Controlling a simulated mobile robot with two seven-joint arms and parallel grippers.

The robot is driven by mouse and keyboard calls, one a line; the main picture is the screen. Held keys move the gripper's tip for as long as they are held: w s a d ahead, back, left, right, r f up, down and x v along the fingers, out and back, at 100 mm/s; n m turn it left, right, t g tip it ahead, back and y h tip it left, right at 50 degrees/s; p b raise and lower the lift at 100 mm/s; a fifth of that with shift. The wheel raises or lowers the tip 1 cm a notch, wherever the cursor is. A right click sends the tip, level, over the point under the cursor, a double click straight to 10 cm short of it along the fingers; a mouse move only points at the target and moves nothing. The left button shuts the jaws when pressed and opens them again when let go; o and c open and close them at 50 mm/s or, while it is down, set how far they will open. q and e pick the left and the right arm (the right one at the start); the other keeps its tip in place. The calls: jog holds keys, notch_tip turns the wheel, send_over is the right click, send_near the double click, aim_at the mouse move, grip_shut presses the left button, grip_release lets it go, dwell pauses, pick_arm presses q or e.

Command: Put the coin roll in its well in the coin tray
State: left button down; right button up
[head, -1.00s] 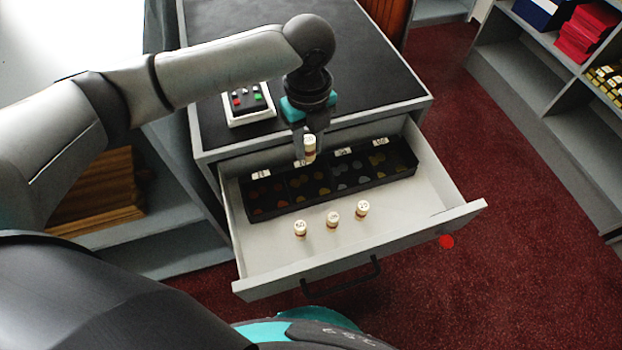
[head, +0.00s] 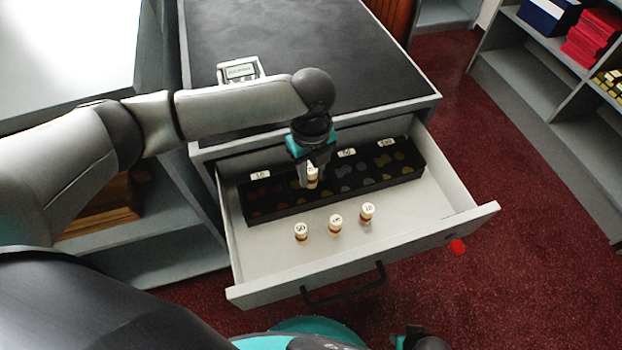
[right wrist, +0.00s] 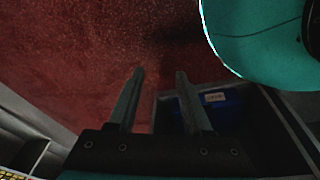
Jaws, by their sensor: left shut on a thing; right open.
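The coin tray (head: 300,207) is a long black tray with several wells, lying at the back of the open drawer. Loose coins show in its wells, and white number labels stand along its back edge. My left gripper (head: 312,172) is shut on a cream and brown coin roll (head: 312,181), upright, at the tray's second well from the left. Whether the roll's lower end touches anything is unclear. The gripper hides that well's label. In the right wrist view, my right gripper (right wrist: 159,74) is open and empty, pointing over the red carpet.
Three other coin rolls (head: 335,223) stand upright on the drawer floor in front of the tray. The grey drawer (head: 450,224) is pulled out, with a black handle (head: 345,287). A keypad device (head: 240,71) sits on the black counter top (head: 290,40).

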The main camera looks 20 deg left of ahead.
pick_arm(q)
jog(key=shift+f+b, duration=0.4)
jog(key=shift+f, duration=0.8)
pick_arm(e)
jog(key=shift+w+a+r, duration=0.25)
jog(key=shift+w+r, duration=0.05)
jog(key=shift+r, duration=0.15)
jog(key=shift+w+a+r, duration=0.25)
jog(key=shift+r, duration=0.15)
pick_arm(q)
jog(key=c, duration=0.6)
grip_release()
jog(key=shift+f, duration=0.1)
jog(key=shift+c, duration=0.2)
